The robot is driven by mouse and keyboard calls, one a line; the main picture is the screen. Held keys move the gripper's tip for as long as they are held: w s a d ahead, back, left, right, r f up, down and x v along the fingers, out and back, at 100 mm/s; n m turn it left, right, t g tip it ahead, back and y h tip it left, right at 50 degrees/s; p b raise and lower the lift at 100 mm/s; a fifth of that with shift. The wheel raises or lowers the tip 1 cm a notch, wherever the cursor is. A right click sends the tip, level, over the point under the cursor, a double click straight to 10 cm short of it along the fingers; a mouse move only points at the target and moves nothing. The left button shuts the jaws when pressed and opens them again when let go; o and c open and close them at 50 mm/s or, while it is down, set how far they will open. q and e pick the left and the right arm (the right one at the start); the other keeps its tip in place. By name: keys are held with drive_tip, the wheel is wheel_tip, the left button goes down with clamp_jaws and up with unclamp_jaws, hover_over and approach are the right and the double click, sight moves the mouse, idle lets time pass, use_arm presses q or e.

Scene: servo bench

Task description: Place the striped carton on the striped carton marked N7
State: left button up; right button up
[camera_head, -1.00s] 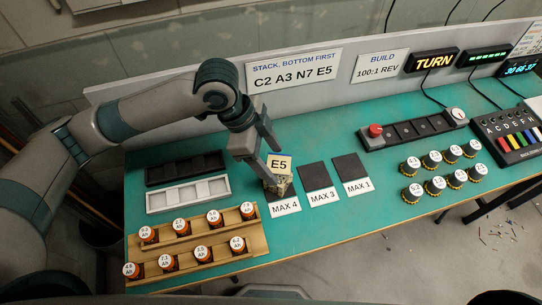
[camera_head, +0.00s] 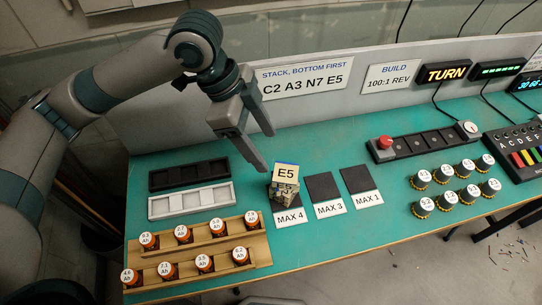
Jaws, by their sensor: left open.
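A carton marked E5 (camera_head: 286,173) sits on top of a stack on the dark pad labelled MAX 4. Patterned carton sides (camera_head: 284,192) show below it; their marks, N7 included, cannot be read. The stack looks upright, with its layers slightly turned against each other. My left gripper (camera_head: 267,151) is open and empty, above and to the left of the stack, apart from it. My right gripper is not in view.
Dark pads labelled MAX 3 (camera_head: 322,186) and MAX 1 (camera_head: 356,179) are bare. A sign (camera_head: 306,81) reads C2 A3 N7 E5, bottom first. Black (camera_head: 190,175) and white (camera_head: 190,201) trays and a wooden rack (camera_head: 258,246) of orange cells stand left. Yellow-rimmed round pieces (camera_head: 421,208) stand right.

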use_arm(q)
drive_tip(key=v, duration=0.3)
idle(0.9)
